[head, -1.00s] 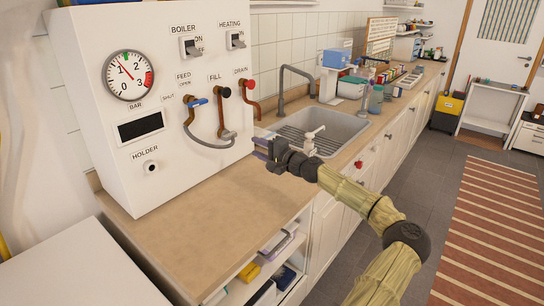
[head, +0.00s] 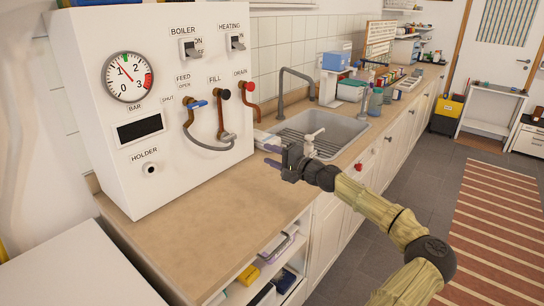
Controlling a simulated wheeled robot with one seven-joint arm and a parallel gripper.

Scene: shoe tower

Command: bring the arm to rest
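My gripper (head: 271,156) is in the head view, above the right part of the wooden counter (head: 205,215), in front of the sink's near end. Its two fingers point left toward the boiler panel (head: 90,80) and show a gap between them. I see nothing held in it. The gripper appears apart from the panel and from the counter. My arm reaches up to it from the lower right.
The panel carries a gauge (head: 129,77), a blue feed lever (head: 197,104), a fill knob (head: 225,95) and a red drain knob (head: 247,87). The sink (head: 335,130) with its faucet lies behind the gripper. The counter's front left is bare. An open shelf (head: 270,270) sits below.

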